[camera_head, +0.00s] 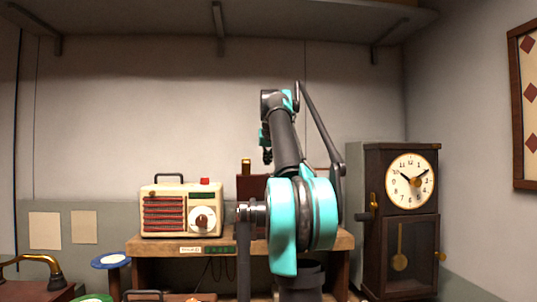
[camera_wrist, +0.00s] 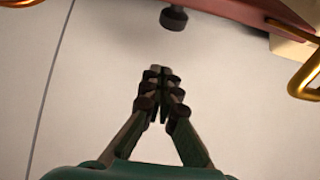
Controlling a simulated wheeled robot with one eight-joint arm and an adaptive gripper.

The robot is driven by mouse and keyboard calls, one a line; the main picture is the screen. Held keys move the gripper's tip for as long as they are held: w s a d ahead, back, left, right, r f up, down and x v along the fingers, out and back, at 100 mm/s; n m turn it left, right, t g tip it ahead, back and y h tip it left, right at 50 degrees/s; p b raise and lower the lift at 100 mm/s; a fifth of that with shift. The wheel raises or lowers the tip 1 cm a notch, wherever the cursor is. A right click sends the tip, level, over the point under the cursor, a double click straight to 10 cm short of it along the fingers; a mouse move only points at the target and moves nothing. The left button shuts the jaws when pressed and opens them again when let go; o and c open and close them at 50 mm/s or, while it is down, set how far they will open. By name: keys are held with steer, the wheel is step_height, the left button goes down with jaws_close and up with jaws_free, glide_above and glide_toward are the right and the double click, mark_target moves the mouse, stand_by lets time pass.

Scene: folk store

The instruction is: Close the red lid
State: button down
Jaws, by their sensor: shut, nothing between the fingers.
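A dark red-brown upright panel (camera_head: 250,186), possibly the red lid, shows on the wooden bench behind my arm. My arm hides much of it, so I cannot tell how far the lid is open. In the wrist view a dark red edge (camera_wrist: 240,12) crosses the top right corner, and a dark round knob (camera_wrist: 174,18) shows at the top. My gripper (camera_head: 267,156) is above the bench, in front of the back wall. In the wrist view its fingertips (camera_wrist: 160,76) are together and empty, apart from the knob and the red edge.
A cream radio (camera_head: 181,210) with a red button stands on the wooden bench (camera_head: 160,247) to the left. A dark clock cabinet (camera_head: 402,220) stands at the right. A gold handle (camera_wrist: 307,80) shows at the wrist view's right edge. A shelf (camera_head: 150,18) runs overhead.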

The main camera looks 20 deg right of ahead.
mark_target(260, 186)
steer(key=shift+s+a+f, duration=0.1)
steer(key=shift+s+f, duration=0.15)
steer(key=shift+f, duration=0.35)
steer(key=shift+s+a+f, duration=0.1)
steer(key=shift+s+f, duration=0.2)
steer(key=shift+f, duration=0.3)
steer(key=shift+s+a+f, duration=0.1)
steer(key=shift+s+f, duration=0.15)
steer(key=shift+f, duration=0.35)
steer(key=shift+s, duration=0.1)
